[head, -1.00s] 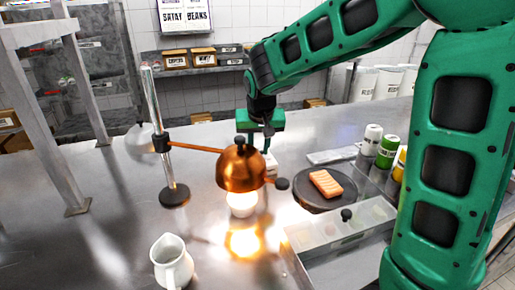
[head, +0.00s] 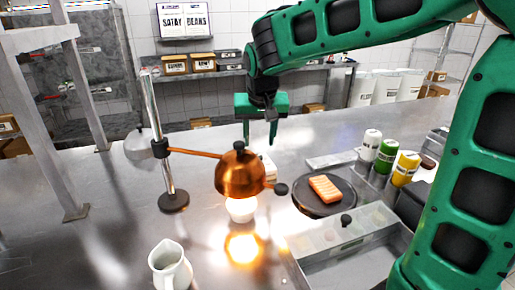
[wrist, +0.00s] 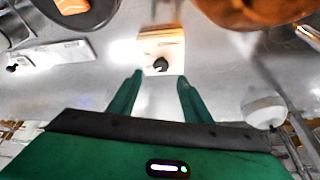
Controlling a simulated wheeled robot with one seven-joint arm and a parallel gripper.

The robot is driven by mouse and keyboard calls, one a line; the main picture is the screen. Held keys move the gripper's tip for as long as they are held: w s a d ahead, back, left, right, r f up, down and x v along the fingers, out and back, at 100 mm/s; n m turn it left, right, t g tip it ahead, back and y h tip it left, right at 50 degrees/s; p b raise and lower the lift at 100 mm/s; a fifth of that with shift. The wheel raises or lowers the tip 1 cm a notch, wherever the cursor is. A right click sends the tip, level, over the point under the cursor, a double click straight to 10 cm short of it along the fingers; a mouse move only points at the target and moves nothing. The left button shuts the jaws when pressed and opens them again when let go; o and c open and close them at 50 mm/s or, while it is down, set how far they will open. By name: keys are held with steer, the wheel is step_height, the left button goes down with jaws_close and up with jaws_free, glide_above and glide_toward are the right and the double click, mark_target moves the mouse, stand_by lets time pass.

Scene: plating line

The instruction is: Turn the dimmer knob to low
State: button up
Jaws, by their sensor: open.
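The dimmer is a small cream box (wrist: 172,48) with a black knob (wrist: 160,65), seen in the wrist view just beyond my fingertips. In the head view the box (head: 268,166) stands behind the copper heat lamp (head: 240,176), which hides part of it; I cannot make out the knob there. The knob's setting is too small to read. The lamp's bulb (head: 241,208) glows brightly. My gripper (head: 260,141) is open and empty, pointing down above and behind the lamp. In the wrist view my gripper (wrist: 161,79) has its fingers apart, framing the knob without visible contact.
The copper lamp hangs on an arm from a steel post (head: 172,198) close by. A dark plate (head: 344,207) with salmon (head: 326,188), a steel bin (head: 360,232) and several bottles stand right. A white jug (head: 170,268) is in front. The counter at left is mostly clear.

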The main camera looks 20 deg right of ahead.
steer(key=v, duration=0.3)
steer(key=shift+s+r, duration=0.15)
steer(key=shift+r, duration=0.05)
steer(key=shift+f, duration=0.1)
stand_by(0.3)
